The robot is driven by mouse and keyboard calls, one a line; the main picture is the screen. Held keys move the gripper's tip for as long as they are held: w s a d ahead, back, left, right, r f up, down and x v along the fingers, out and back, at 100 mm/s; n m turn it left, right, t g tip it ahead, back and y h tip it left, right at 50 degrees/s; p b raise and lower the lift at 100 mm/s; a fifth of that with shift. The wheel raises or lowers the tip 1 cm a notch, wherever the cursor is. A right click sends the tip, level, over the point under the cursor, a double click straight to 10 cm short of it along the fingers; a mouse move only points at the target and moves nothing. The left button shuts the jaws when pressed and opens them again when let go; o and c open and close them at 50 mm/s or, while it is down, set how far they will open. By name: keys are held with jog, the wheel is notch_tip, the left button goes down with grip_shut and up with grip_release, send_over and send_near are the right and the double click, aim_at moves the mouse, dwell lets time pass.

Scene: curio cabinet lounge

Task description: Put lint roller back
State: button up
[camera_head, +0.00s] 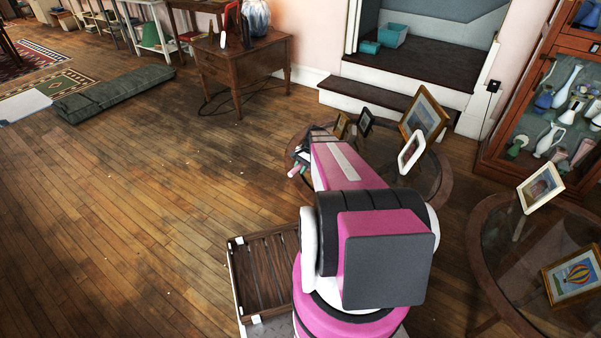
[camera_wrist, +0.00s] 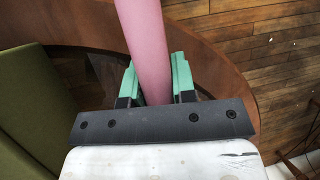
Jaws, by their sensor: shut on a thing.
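The lint roller, a plain pink cylinder (camera_wrist: 145,45), runs from the top edge of the wrist view down between the green fingers of my gripper (camera_wrist: 154,85). My gripper is shut on it, one finger on each side. The roller's far end is out of the wrist view. In the head view my gripper (camera_head: 300,159) shows small beyond my pink arm, at the left edge of a round glass table. A small pink end of the roller (camera_head: 293,172) sticks out there. My arm hides much of the gripper.
The round glass table (camera_head: 446,181) holds several picture frames (camera_head: 411,151). A second glass table (camera_head: 476,240) stands at right, near a glass-fronted cabinet (camera_head: 542,120). A wooden side table (camera_head: 240,75) and a grey-green cushion (camera_head: 115,93) are at back left. Floor at left is open.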

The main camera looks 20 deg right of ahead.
aim_at(309, 168)
jog(key=shift+f, duration=1.15)
jog(key=shift+f, duration=0.1)
jog(key=o, duration=0.9)
jog(key=v, duration=1.2)
jog(key=s+a+r+n+h, duration=0.1)
jog(key=s+a+r+n, duration=0.1)
jog(key=s+a, duration=0.3)
jog(key=s+a+r+n+h, duration=0.2)
jog(key=s+a+n, duration=0.2)
jog(key=a, duration=0.2)
jog(key=s+a+r+n+t+h, duration=0.1)
jog(key=s+a+r+n, duration=0.1)
jog(key=s+a+n, duration=0.2)
jog(key=shift+s+a+h, duration=0.4)
jog(key=shift+s+a, duration=0.45)
jog(key=shift+a, duration=0.2)
